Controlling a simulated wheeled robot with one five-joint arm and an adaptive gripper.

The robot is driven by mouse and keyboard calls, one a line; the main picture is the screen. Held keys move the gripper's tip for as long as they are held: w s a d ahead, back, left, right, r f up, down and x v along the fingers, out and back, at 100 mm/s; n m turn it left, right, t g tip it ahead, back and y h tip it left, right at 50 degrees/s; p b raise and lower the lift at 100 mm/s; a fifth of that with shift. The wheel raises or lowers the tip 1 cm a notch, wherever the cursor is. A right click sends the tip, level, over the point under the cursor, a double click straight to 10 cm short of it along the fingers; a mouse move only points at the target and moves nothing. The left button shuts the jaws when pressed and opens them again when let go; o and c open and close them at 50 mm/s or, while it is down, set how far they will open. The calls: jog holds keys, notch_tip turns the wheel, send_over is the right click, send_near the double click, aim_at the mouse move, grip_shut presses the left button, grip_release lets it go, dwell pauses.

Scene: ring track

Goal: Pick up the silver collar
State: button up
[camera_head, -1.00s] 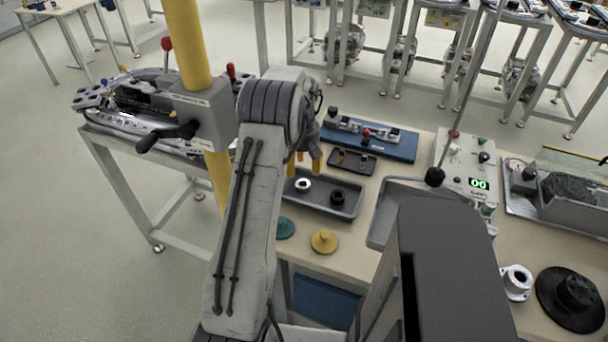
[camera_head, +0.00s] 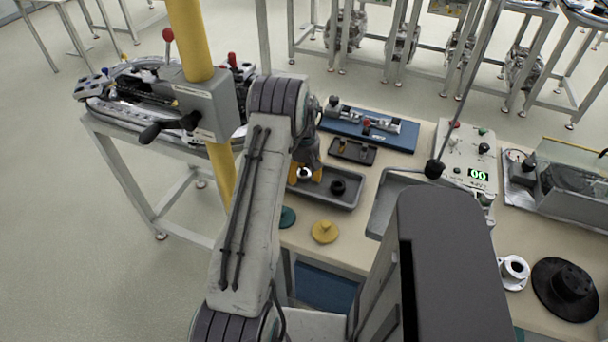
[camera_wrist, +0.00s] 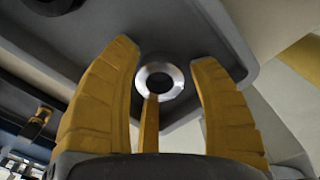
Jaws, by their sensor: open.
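The silver collar (camera_wrist: 172,74) is a bright metal ring with a dark bore, lying in the grey tray (camera_head: 338,204). In the wrist view it sits just beyond and between the yellow fingers of my gripper (camera_wrist: 168,72). One finger's tip overlaps the ring's lower left edge; I cannot tell whether it touches. The fingers are spread open and hold nothing. In the head view the gripper (camera_head: 305,182) is low over the tray's left part, and the collar (camera_head: 305,174) shows partly between the yellow fingers.
A black collar (camera_head: 338,187) lies in the same tray to the right. A small dark tray (camera_head: 352,151) and a blue fixture (camera_head: 390,140) are behind. A teal disc (camera_head: 287,217) and a yellow disc (camera_head: 325,232) lie in front.

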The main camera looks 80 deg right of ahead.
jog(key=shift+o, duration=0.2)
jog(key=c, duration=1.1)
jog(key=shift+r, duration=0.15)
